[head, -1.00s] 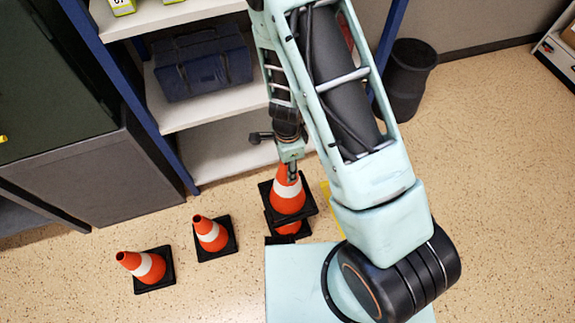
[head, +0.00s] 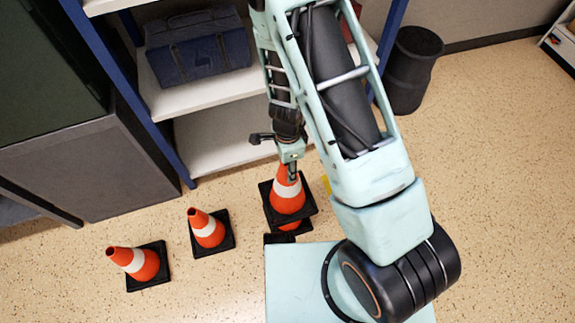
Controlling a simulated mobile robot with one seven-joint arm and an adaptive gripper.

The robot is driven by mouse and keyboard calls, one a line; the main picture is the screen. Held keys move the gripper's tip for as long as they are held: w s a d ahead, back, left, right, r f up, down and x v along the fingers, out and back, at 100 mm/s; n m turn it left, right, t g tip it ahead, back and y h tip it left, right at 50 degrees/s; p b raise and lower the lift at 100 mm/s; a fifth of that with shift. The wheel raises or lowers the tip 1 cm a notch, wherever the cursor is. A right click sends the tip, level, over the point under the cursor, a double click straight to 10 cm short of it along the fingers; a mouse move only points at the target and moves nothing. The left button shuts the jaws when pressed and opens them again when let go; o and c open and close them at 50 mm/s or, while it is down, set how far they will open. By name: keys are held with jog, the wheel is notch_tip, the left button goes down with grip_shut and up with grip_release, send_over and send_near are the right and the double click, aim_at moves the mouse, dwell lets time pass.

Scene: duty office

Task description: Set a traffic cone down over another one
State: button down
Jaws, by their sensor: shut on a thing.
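My gripper (head: 291,174) is shut on the top of an orange and white traffic cone (head: 288,196) with a square black base. The held cone is upright. Below it in the picture, another orange cone (head: 290,228) is mostly hidden by the held cone's base; only a little of its orange side shows. I cannot tell how large the gap between the two is, or whether they touch. Two more cones stand on the floor to the left: a nearer one (head: 139,263) and a middle one (head: 208,230).
A shelf unit with white boards (head: 207,138) and blue posts stands behind, with a blue case (head: 197,48) on it. A dark grey cabinet (head: 88,165) is at left, a black bin (head: 411,70) at the back right. The floor at right is clear.

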notch_tip(320, 180, down, 16)
jog(key=b, duration=1)
dwell(0.7)
jog(key=c, duration=1.1)
grip_release()
notch_tip(320, 180, up, 12)
dwell(0.5)
